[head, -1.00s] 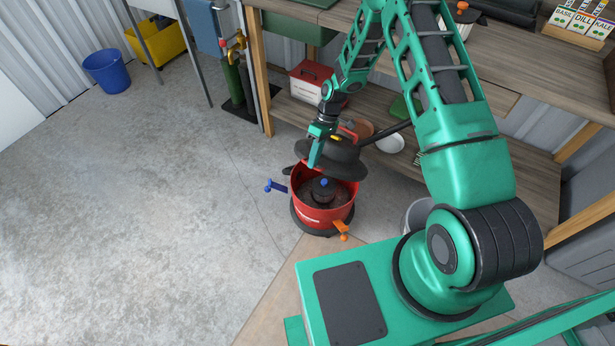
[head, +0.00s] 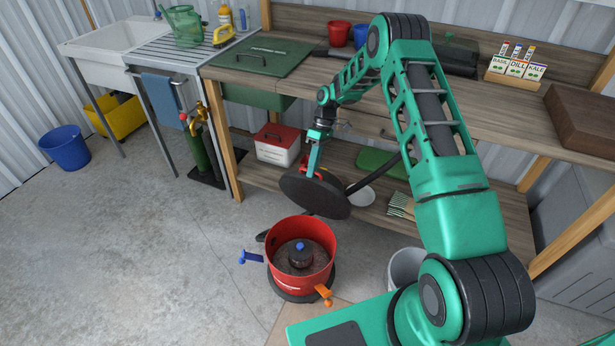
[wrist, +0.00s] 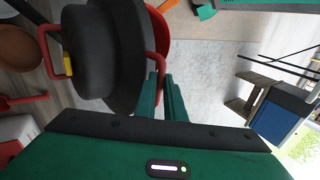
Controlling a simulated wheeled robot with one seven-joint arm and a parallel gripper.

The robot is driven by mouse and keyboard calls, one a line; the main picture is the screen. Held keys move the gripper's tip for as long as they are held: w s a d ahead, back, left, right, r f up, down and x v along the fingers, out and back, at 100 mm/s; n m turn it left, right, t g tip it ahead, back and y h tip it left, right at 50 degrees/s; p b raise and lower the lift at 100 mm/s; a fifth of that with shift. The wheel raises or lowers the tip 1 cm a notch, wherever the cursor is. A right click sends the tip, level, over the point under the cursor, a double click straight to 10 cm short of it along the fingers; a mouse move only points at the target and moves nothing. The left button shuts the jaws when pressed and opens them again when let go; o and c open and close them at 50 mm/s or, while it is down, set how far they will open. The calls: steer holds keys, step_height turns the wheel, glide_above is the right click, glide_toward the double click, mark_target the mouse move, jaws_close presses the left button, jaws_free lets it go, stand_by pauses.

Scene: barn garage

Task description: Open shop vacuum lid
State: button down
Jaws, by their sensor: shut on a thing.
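The shop vacuum's red drum (head: 301,258) stands on the floor with its top open. A dark part with a blue knob (head: 300,247) shows inside it. My gripper (head: 312,172) is shut on the lid's red handle. In the wrist view the lid (wrist: 96,55) hangs beyond my gripper (wrist: 165,78), with the red handle (wrist: 158,38) at the fingers.
The wooden workbench (head: 400,98) and its lower shelf stand close behind the lid. A red and white box (head: 277,145) sits on that shelf. A grey bucket (head: 404,267) is right of the drum. Open concrete floor (head: 130,240) lies to the left.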

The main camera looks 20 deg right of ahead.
steer(key=shift+d+f, duration=0.35)
steer(key=shift+a, duration=0.1)
steer(key=c, duration=1.8)
jaws_free()
steer(key=shift+c, duration=0.2)
steer(key=shift+a+r, duration=0.1)
steer(key=shift+a, duration=0.05)
steer(key=shift+w+a+r, duration=0.1)
